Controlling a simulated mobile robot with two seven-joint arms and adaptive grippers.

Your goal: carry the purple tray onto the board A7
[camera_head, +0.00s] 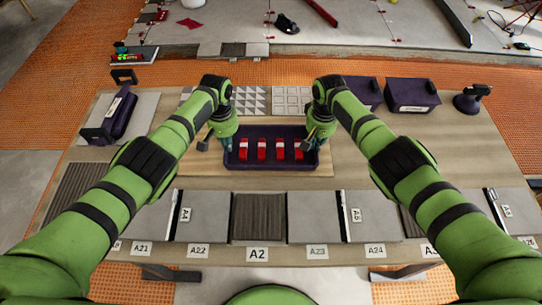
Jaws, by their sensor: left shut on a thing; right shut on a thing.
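The dark purple tray (271,165) is in the middle of the head view, with several red-and-white pieces (262,149) in it. My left gripper (227,143) is shut on its left end and my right gripper (318,143) on its right end. The tray looks level, over or on a pale wooden board (205,165) on the bench; I cannot tell whether it touches. No label reading A7 is legible, so I cannot tell which board is A7.
Grey tiles and dark ribbed panels (258,217) line the bench's front edge above labels such as A2 (257,254). Patterned tiles (250,101) lie behind the tray. Purple boxes (411,95) stand back right, and a dark purple holder (109,118) stands left.

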